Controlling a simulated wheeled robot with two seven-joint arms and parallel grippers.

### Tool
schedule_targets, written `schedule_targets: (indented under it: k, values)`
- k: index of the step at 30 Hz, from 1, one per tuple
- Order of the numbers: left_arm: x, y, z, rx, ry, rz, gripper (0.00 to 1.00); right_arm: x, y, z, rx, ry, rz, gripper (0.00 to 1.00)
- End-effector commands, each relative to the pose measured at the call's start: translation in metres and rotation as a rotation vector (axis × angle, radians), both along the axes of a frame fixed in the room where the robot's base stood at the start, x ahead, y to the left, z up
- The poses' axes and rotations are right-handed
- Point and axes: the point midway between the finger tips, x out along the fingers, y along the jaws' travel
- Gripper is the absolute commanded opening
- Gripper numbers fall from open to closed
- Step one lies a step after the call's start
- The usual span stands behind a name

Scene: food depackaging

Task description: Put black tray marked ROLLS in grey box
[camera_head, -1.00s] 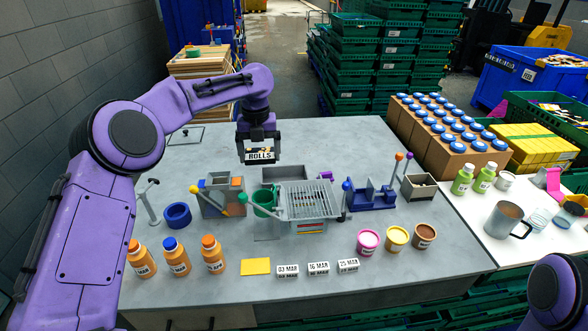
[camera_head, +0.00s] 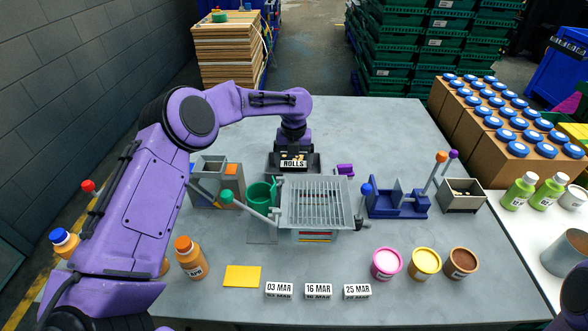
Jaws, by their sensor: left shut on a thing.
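The black tray marked ROLLS (camera_head: 293,164) has its white label facing me and hangs at the centre of the table, behind the wire rack. My left gripper (camera_head: 293,152) is shut on it from above. The grey box (camera_head: 269,173) is directly below and around the tray in the picture, behind the rack. It is partly hidden by the tray and gripper. I cannot tell whether the tray touches its floor. My right gripper is not in view.
The wire rack (camera_head: 318,205) stands just in front of the grey box, with a green cup (camera_head: 261,196) at its left. A purple block (camera_head: 345,170) lies to the right. A blue fixture (camera_head: 398,200) and a grey bin (camera_head: 462,196) stand further right. The table behind is clear.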

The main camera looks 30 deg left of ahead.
Motion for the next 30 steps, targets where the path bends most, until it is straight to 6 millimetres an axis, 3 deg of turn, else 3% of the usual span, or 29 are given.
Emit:
schedule_targets:
  k: [7, 18, 19, 20, 26, 30]
  values:
    - [-0.001, 0.001, -0.038, 0.001, 0.0, 0.001, 0.53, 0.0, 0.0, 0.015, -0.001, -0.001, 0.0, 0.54]
    - [-0.001, 0.002, -0.046, 0.001, -0.002, 0.003, 0.53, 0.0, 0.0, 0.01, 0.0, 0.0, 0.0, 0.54]
    - [-0.001, 0.002, -0.045, 0.001, -0.002, 0.003, 0.96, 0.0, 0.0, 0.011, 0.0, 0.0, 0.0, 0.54]
    - [-0.001, 0.002, -0.045, 0.0, -0.001, 0.003, 1.0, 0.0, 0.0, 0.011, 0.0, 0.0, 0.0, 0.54]
    - [-0.001, 0.002, -0.044, 0.0, -0.001, 0.002, 1.0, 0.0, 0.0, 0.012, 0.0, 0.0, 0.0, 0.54]
    - [0.0, 0.002, -0.032, -0.001, -0.004, 0.002, 1.0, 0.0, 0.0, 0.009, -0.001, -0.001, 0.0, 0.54]
